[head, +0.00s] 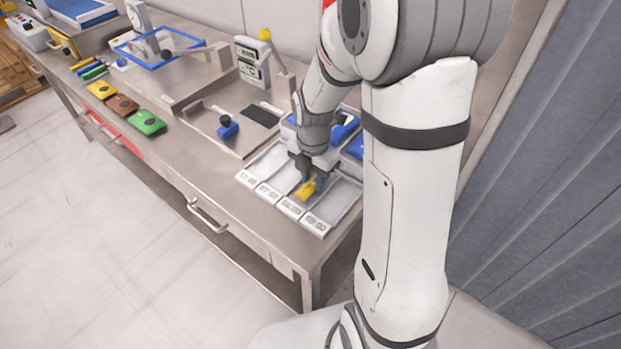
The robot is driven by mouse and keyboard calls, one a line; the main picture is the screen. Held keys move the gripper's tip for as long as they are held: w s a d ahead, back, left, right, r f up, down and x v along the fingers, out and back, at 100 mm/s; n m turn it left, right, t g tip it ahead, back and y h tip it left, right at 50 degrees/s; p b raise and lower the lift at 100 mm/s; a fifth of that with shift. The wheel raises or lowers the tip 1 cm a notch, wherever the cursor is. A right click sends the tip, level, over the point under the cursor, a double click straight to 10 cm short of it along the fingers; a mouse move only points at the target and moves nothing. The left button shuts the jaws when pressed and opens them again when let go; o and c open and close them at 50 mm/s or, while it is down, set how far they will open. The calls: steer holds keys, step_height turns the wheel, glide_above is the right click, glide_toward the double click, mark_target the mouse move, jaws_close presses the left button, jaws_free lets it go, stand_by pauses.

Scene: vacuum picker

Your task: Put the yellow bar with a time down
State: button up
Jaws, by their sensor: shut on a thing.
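My gripper (313,177) points down over the right part of the worktop, shut on a small yellow bar (305,191). The bar is at the front of a pale tray (343,205) with several slots side by side. It appears to be over or in the slot behind the label that looks like 06:00 (290,208). I cannot tell if it touches the tray floor. The other front labels seem to read 11:00 (247,178), 07:00 (268,192) and 09:00 (315,223), but the print is small. My arm hides part of the tray's back.
Blue pieces (346,127) lie behind the tray. The front left worktop is clear.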

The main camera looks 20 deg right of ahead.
steer(key=shift+f, duration=0.4)
steer(key=shift+f, duration=0.15)
steer(key=o, duration=0.8)
steer(key=shift+c, duration=0.2)
